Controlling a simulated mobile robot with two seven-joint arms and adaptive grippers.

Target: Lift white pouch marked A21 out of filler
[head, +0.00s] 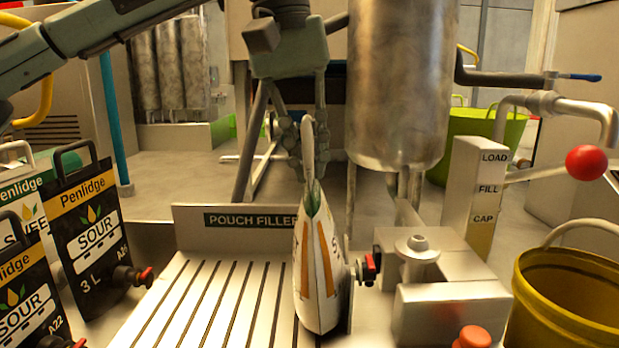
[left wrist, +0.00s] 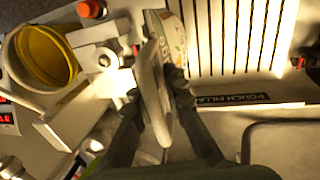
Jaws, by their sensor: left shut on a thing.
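The white pouch (head: 318,270) with orange and green print stands edge-on and upright at the right end of the slatted pouch filler tray (head: 195,310). Its red-handled tap points right, toward the filler's metal block (head: 440,265); I cannot tell whether they touch. The A21 mark is not legible. My left gripper (head: 303,165) comes down from above and is shut on the pouch's top handle. In the left wrist view the pouch (left wrist: 170,40) shows between the fingers of my left gripper (left wrist: 158,95). My right gripper is not in view.
Black Penlidge pouches (head: 90,235) stand at the left. A steel tank (head: 400,80) hangs behind the filler. A lever with a red ball (head: 586,162) and a yellow bucket (head: 570,295) are at the right. The tray left of the pouch is clear.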

